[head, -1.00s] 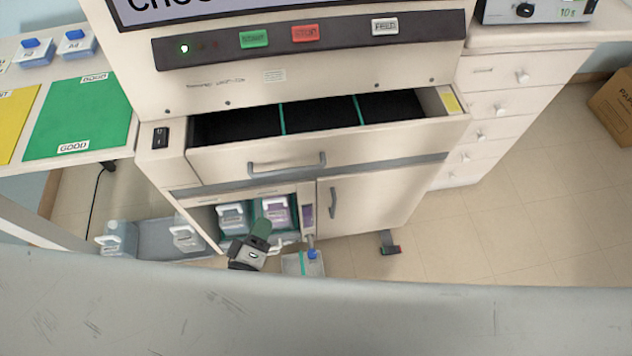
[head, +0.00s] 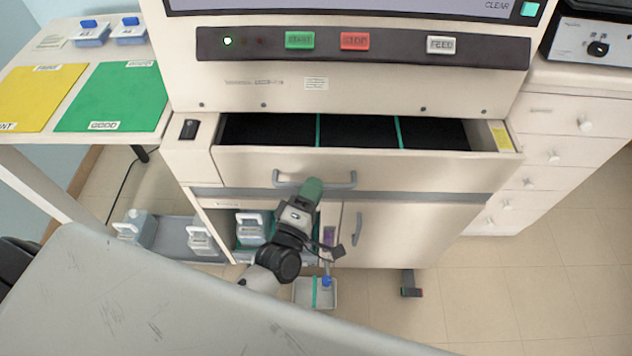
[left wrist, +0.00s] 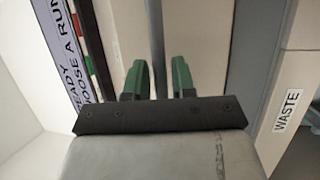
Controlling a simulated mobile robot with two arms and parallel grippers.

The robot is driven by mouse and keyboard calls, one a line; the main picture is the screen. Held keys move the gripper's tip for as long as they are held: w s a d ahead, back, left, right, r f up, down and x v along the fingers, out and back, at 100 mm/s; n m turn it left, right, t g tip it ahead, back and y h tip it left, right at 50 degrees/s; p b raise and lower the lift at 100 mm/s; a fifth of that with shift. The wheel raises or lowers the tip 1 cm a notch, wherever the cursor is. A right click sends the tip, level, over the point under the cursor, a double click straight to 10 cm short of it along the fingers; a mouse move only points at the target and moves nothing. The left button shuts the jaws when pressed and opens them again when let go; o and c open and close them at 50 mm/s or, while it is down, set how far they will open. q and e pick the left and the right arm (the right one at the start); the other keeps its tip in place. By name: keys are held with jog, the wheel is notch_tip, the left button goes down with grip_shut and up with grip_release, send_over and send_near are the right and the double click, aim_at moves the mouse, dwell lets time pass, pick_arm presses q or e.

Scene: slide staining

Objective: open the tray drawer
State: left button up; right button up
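The tray drawer (head: 400,168) is in the machine's front, in the middle of the head view. Its top shows an open black interior split by thin teal dividers. Its grey bar handle (head: 338,182) is on the front. My left gripper (head: 312,188) is at the left part of this handle, its green finger overlapping the bar. In the left wrist view the two green fingers (left wrist: 159,80) are apart, and the handle bar (left wrist: 157,40) runs between them. I see no clear contact with the bar. My right gripper is not in view.
Below the drawer are a lower door (head: 385,235) and an open bay with bottles (head: 250,228). A small tray (head: 303,293) sits on the floor in front. A side table with a green mat (head: 115,95) is at left, white drawers (head: 555,125) at right.

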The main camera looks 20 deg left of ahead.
pick_arm(q)
jog(key=shift+x, duration=0.75)
grip_shut()
jog(key=shift+s+f, duration=0.1)
